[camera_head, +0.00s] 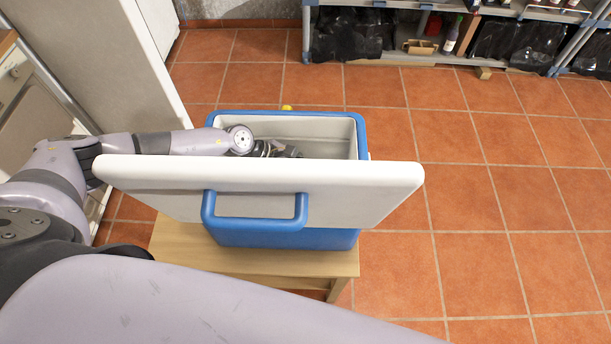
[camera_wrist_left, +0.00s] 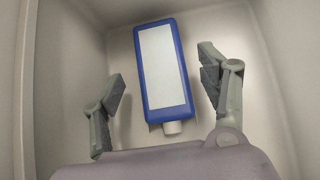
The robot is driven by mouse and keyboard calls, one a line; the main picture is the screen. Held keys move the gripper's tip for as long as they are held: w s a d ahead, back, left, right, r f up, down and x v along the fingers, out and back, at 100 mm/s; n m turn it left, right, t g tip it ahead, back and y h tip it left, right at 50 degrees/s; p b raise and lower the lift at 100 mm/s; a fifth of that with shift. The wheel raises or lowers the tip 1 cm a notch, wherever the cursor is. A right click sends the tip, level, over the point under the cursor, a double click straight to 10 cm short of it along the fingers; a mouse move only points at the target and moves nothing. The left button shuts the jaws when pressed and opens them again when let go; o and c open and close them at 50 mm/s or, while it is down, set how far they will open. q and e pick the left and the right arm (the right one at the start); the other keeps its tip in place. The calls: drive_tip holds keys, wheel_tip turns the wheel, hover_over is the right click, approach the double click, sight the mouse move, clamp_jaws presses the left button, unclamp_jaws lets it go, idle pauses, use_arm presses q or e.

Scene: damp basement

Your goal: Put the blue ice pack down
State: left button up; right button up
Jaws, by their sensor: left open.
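The blue ice pack (camera_wrist_left: 163,70), with a pale label and a white cap, lies on the floor of the cool box in the left wrist view. My left gripper (camera_wrist_left: 165,87) is open, with one finger on each side of the pack and a visible gap to each. In the head view my left gripper (camera_head: 278,150) reaches down into the blue cool box (camera_head: 250,239), partly hidden by the raised white lid (camera_head: 330,188). The pack is hidden in the head view. My right gripper is not in view.
The cool box stands on a small wooden table (camera_head: 190,246). A metal shelf (camera_head: 400,58) with black bags and bottles stands at the back. A pale cabinet (camera_head: 95,60) is at the left. The tiled floor to the right is clear.

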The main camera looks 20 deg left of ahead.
use_arm(q)
drive_tip(key=shift+r+p, duration=0.45)
drive_tip(key=shift+r, duration=0.2)
drive_tip(key=b+v, duration=0.1)
drive_tip(key=v, duration=1)
drive_tip(key=shift+s+a+r+b, duration=0.15)
drive_tip(key=shift+a+r+b, duration=0.1)
drive_tip(key=shift+a+b, duration=0.1)
